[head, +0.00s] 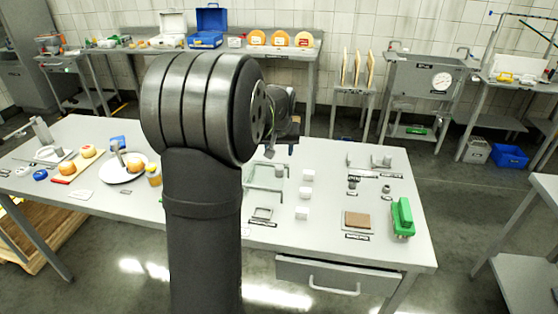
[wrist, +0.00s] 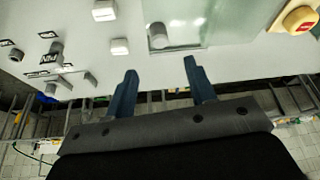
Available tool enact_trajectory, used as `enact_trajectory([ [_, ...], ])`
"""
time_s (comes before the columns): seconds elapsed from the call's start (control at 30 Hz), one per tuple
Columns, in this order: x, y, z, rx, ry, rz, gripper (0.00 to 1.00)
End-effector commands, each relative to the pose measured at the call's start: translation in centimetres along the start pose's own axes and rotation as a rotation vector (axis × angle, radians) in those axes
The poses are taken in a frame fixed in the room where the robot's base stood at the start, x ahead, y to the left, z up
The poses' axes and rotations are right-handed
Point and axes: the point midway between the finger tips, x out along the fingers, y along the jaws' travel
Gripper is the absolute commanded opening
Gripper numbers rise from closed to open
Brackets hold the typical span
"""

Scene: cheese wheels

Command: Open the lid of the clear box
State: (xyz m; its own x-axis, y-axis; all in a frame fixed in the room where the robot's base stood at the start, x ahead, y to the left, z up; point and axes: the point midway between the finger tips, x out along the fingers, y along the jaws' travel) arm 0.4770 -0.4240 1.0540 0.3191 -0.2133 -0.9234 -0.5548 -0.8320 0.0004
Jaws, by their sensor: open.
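The clear box (head: 265,184) stands on the grey table just right of my arm in the head view, partly hidden behind the arm. In the wrist view, a clear glassy panel of the box (wrist: 185,38) shows at the top, with a grey cylinder (wrist: 158,36) seen at it. I cannot tell the lid from the walls. My gripper (wrist: 158,72) is open and empty, with its two dark blue fingers apart and pointing toward the box's near edge in that view. In the head view my gripper (head: 290,143) is above the table's far side, behind the box.
Several white blocks (head: 302,213) stand right of the box. A brown pad (head: 357,221) and a green device (head: 402,217) are near the right edge. A plate (head: 123,167) and a board with food (head: 77,164) lie left of my arm. A back bench holds cheese wheels (head: 257,38).

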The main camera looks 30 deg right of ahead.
Motion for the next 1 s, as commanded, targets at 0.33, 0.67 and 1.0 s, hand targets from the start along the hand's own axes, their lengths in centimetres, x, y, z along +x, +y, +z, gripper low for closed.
enact_trajectory([
  [0.33, -5.6, 0.0, 0.0, 0.001, 0.001, 0.000, 0.50],
  [0.67, -6.1, 0.0, 0.0, 0.001, -0.001, 0.000, 0.50],
  [1.0, -3.9, 0.0, 0.1, 0.000, -0.004, -0.001, 0.50],
])
